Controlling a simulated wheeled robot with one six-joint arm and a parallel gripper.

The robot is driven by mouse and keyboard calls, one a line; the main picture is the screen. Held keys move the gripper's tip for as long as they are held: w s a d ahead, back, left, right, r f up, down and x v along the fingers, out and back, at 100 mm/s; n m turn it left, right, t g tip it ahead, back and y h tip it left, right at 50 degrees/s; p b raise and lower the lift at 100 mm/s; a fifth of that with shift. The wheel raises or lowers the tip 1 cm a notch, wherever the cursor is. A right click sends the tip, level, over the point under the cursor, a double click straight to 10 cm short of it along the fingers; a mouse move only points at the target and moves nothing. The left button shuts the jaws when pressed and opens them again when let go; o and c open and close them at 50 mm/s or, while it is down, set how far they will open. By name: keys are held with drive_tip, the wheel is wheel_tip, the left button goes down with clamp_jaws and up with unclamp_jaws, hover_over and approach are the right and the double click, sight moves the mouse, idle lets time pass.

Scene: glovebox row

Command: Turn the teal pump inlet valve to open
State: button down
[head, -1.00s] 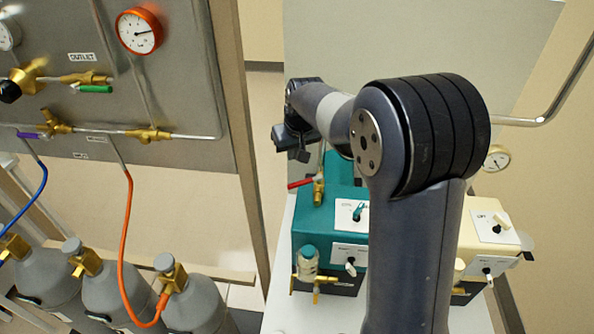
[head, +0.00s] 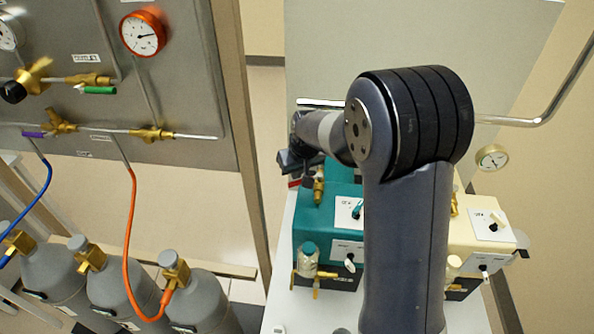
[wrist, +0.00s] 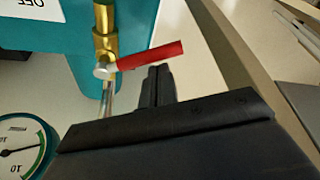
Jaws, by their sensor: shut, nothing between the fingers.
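The teal pump (head: 312,222) stands on a white surface, partly hidden behind my arm. At its back left is a brass inlet valve (head: 318,192), which also shows in the wrist view (wrist: 106,45). Its red lever (wrist: 150,56) points right in the wrist view, roughly crosswise to the brass body and pipe. In the head view only a bit of the lever (head: 294,184) shows below my gripper. My gripper (wrist: 160,70) is shut and empty. Its fingertips are right beside the lever's lower edge in the wrist view; I cannot tell whether they touch.
A cream pump (head: 470,230) stands right of the teal one. A grey gas panel (head: 190,90) and several grey cylinders (head: 115,285) are at left. A gauge (wrist: 18,150) is at lower left in the wrist view. A metal rail (head: 550,105) runs at the right.

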drive_tip(key=shift+s+d+n+b, duration=0.1)
drive_tip(key=shift+s+n+b, duration=0.4)
drive_tip(key=shift+n+b, duration=0.4)
drive_tip(key=shift+s+d+f+n+y+b, duration=0.15)
drive_tip(key=shift+s+n+y+b, duration=0.1)
drive_tip(key=shift+n+y+b, duration=0.2)
drive_tip(key=n+b, duration=0.1)
drive_tip(key=s+d+n+g+b, duration=0.1)
drive_tip(key=n+b, duration=0.1)
drive_tip(key=shift+s+n+y, duration=0.25)
drive_tip(key=shift+s+y, duration=0.05)
drive_tip(key=shift+y, duration=0.05)
drive_tip(key=n+b, duration=0.1)
drive_tip(key=s+d+n+g, duration=0.1)
drive_tip(key=n, duration=0.1)
drive_tip(key=n+b, duration=0.1)
drive_tip(key=shift+s+d+n+g+y+b, duration=0.3)
drive_tip(key=shift+d+y, duration=0.05)
drive_tip(key=shift+y, duration=0.05)
drive_tip(key=shift+s+d, duration=0.2)
drive_tip(key=shift+d, duration=0.2)
drive_tip(key=shift+r, duration=0.2)
